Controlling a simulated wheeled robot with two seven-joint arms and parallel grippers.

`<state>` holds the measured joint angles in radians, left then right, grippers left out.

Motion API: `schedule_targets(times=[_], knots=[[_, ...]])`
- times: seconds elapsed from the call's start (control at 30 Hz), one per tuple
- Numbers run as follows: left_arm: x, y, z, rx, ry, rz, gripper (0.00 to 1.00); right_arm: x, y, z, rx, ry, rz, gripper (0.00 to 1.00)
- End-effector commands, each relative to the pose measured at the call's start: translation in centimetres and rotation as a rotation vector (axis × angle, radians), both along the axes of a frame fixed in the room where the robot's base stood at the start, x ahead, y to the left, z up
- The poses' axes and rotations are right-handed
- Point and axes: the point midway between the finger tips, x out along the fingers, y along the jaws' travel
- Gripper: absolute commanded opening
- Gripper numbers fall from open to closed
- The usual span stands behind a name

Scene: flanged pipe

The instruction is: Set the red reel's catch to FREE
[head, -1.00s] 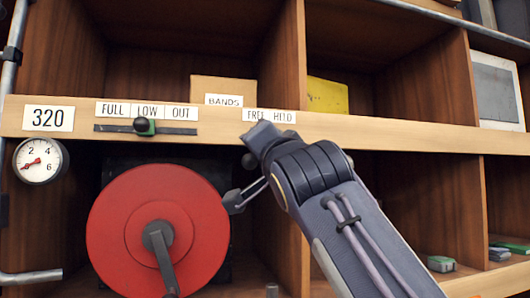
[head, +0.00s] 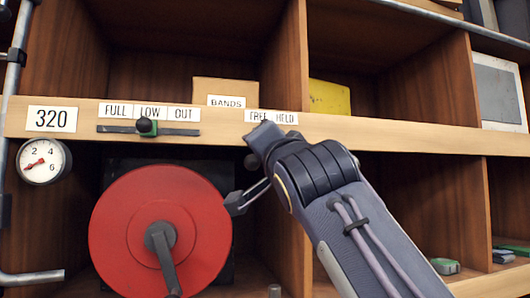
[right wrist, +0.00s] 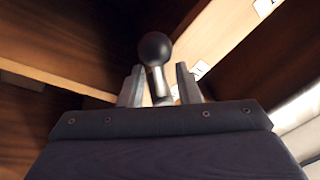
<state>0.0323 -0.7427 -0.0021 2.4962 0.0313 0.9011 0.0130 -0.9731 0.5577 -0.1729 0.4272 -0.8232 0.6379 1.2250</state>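The red reel (head: 195,225) with its grey crank (head: 162,255) sits in the lower left compartment. The FREE / HELD label (head: 271,117) is on the shelf edge above and right of it. The catch's dark ball knob (head: 251,161) shows beside the reel, below the label; the rest of the catch is hidden behind my right gripper. My right gripper (head: 245,169) is open, one finger above the knob and one below. In the right wrist view, the black knob (right wrist: 154,48) on its grey stem stands between the two spread fingers (right wrist: 160,86). My left gripper is out of view.
A slider (head: 147,127) sits under the FULL, LOW, OUT labels. A gauge (head: 42,162) and a 320 label (head: 51,119) are at left. A BANDS box (head: 224,90) and a yellow box (head: 329,97) stand on the shelf above. A wooden divider (head: 293,245) is right of the reel.

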Motion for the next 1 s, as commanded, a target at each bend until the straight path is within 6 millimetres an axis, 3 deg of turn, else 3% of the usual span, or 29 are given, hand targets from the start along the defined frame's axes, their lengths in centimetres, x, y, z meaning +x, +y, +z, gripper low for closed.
schedule_targets(times=[0.1,0.4,1.0], knots=[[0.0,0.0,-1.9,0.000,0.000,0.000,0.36,-2.0,-0.6,-1.1,0.003,-0.003,0.004,0.30],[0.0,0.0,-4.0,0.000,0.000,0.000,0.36,-5.9,-1.8,-2.0,0.003,-0.001,0.003,0.30],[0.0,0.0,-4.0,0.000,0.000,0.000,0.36,-6.4,-2.0,-1.9,0.002,-0.001,0.002,0.30]])
